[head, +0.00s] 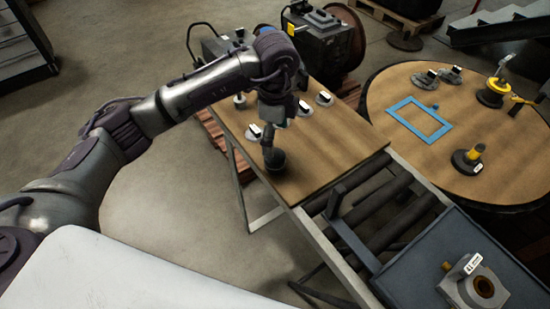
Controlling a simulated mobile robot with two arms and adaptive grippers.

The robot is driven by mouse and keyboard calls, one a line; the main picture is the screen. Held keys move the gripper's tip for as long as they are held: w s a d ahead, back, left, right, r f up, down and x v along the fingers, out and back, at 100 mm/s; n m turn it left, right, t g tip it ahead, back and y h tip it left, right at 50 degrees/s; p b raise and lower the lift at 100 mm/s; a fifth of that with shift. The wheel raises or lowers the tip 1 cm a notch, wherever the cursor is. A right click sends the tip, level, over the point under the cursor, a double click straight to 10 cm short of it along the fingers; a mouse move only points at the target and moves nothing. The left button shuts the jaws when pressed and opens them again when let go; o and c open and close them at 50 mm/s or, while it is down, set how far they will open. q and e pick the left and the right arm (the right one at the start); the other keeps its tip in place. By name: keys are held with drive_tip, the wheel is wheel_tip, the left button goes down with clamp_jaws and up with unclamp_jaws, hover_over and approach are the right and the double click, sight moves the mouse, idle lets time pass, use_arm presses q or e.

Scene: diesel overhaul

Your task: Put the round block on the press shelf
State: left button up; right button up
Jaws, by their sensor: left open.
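My left gripper (269,143) reaches down over the wooden table in the middle of the head view. It is open, and its small dark fingers are hard to make out. A small dark round piece (276,161), which may be the round block, is on the table right at the fingertips. I cannot tell whether the fingers touch it. A grey block with a round bore (473,284) sits at the lower right. I cannot pick out the press shelf for sure. My right gripper is not in view.
Several small pieces with white labels stand on the wooden table (335,150), whose near right part is clear. Rollers (385,205) lead to a dark tray (415,275).

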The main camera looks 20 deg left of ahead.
sight(275, 156)
use_arm(q)
wheel_tip(275, 156, down, 3)
drive_tip(key=shift+f, duration=0.1)
drive_tip(key=f+p, duration=0.1)
drive_tip(key=f, duration=0.1)
drive_tip(key=f+p, duration=0.1)
drive_tip(key=f, duration=0.1)
drive_tip(key=shift+s+f, duration=0.2)
drive_tip(key=shift+f, duration=0.5)
clamp_jaws()
drive_tip(key=shift+w+r, duration=0.1)
drive_tip(key=shift+w, duration=0.05)
